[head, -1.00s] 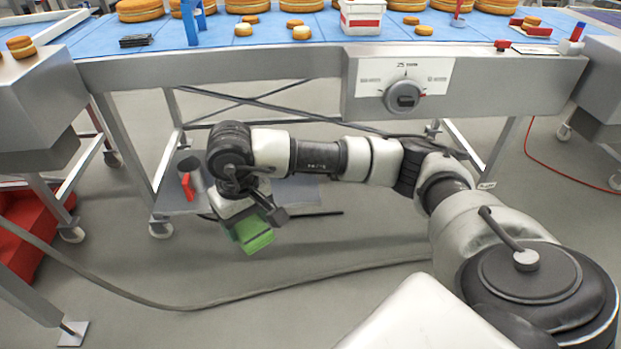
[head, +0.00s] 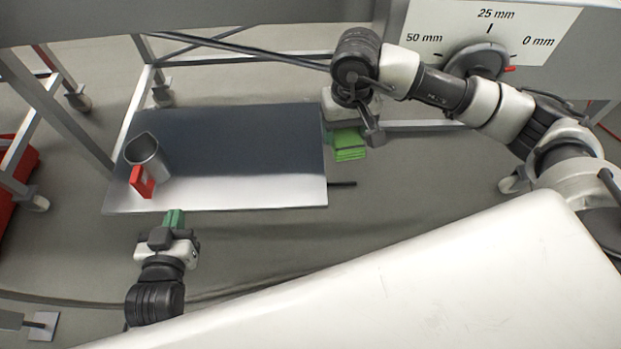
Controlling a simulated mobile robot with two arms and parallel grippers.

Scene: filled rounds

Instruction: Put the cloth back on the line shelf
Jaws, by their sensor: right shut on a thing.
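My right gripper (head: 345,118) is shut on a bright green cloth (head: 349,152), which hangs folded just below it. The cloth is just past the right edge of the line shelf (head: 250,160), a low grey metal sheet under the line. Whether the cloth touches the shelf edge is hard to tell. My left gripper (head: 173,219) is in front of the shelf's near edge, pointing toward it. Dark green shows at its tip, and its jaw opening is too small to make out.
A metal jug (head: 146,150) with a red handle (head: 141,182) stands at the shelf's left end. The middle and right of the shelf are clear. Frame legs and wheels stand around it. A gauge dial (head: 478,62) is on the line's front. A red bin (head: 20,165) is at far left.

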